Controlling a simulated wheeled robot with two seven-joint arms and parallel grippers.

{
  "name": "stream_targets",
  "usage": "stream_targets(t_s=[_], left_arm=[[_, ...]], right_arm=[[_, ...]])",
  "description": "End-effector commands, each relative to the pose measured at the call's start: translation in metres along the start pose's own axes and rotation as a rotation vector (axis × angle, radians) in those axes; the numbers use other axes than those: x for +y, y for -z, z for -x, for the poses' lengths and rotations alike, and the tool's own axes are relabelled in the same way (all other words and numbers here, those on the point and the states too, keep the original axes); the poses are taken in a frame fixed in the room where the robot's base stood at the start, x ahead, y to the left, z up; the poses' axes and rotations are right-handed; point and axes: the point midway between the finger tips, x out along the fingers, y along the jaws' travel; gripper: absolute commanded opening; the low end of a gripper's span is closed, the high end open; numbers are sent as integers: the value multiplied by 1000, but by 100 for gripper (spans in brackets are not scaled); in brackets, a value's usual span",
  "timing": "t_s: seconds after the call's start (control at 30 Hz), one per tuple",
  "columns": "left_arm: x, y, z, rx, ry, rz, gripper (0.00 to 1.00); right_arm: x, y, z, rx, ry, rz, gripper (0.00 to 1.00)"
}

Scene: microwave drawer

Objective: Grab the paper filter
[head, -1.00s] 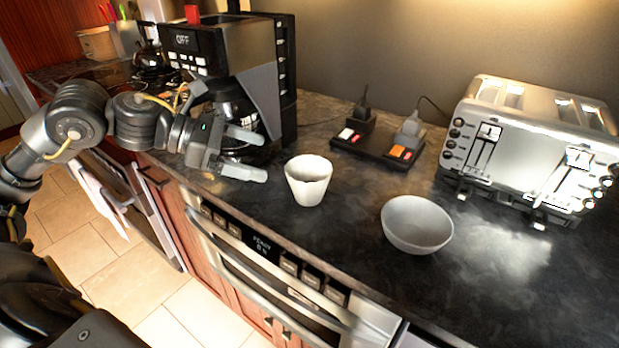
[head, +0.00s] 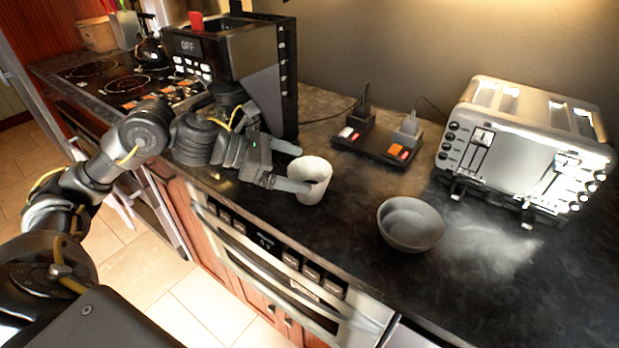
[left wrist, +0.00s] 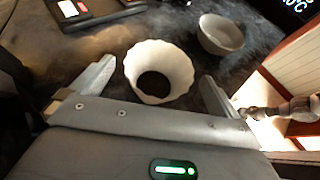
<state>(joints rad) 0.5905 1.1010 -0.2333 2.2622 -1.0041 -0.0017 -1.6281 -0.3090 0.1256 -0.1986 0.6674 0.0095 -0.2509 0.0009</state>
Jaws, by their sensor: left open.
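The paper filter (head: 312,178) is a white, cup-shaped thing with a wavy rim, standing upright on the dark counter near its front edge. In the left wrist view the filter (left wrist: 158,54) shows its open mouth and dark inside. My left gripper (head: 300,168) is open, with one finger on either side of the filter. In the left wrist view the fingers (left wrist: 154,84) flank the filter, with a gap showing at each side. My right gripper is not in view.
A grey bowl (head: 411,238) stands to the right, with a silver toaster (head: 520,150) behind it. A coffee machine (head: 265,75) stands behind my left gripper. A power strip (head: 376,148) lies at the back. The counter between filter and bowl is clear.

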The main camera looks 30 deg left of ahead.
Motion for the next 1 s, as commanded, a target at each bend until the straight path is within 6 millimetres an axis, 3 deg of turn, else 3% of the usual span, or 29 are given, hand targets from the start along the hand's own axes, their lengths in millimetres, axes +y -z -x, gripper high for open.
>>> stream_targets(t_s=[0.13, 0.37, 0.7, 1.0], left_arm=[[0, -1, -13, -2, 0, 0, 100], [0, 0, -16, 0, 0, -1, 100], [0, 0, -15, 0, 0, -1, 59], [0, 0, -15, 0, -1, -2, 58]], right_arm=[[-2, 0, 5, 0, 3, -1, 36], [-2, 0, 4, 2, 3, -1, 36], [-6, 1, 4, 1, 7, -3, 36], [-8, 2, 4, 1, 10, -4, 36]])
